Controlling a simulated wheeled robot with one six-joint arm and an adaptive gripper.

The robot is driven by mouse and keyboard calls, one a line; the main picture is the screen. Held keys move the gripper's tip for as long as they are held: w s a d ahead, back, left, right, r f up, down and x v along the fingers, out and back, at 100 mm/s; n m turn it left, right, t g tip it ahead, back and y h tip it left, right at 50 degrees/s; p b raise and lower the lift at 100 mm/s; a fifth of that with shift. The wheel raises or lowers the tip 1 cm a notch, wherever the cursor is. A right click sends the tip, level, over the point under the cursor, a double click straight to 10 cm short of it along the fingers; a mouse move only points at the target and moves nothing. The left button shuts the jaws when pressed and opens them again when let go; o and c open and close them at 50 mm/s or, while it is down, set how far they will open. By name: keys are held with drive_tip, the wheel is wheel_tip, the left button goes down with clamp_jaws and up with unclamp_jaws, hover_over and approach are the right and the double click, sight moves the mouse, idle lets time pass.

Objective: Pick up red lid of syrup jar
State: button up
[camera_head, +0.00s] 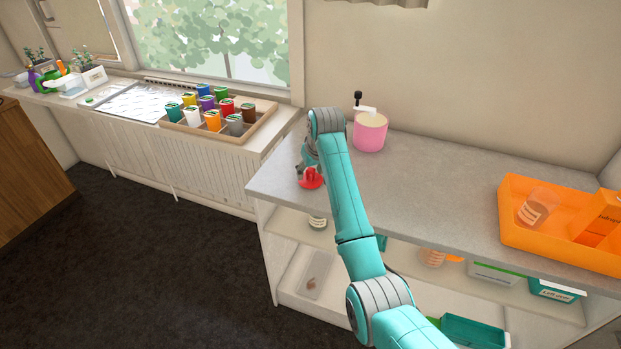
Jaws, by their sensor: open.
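The red lid (311,180) lies on the grey counter near its left front edge. My gripper (306,170) is open and right at the lid, reaching down from the upper left side of it. The gripper is small and partly hidden by my teal arm, so I cannot tell whether its fingers touch the lid. A jar with a pale label (317,222) stands on the shelf below the counter edge; I cannot tell whether it is the syrup jar.
A pink pot (369,133) with a black-tipped handle stands behind my arm on the counter (440,180). An orange tray (540,238) holding a labelled jar (538,206) and an orange box (600,218) is at right. Several coloured cups stand in a wooden tray (262,118) by the window.

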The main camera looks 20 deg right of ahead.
drive_tip(key=shift+f, duration=0.1)
drive_tip(key=c, duration=1)
drive_tip(key=shift+c, duration=0.2)
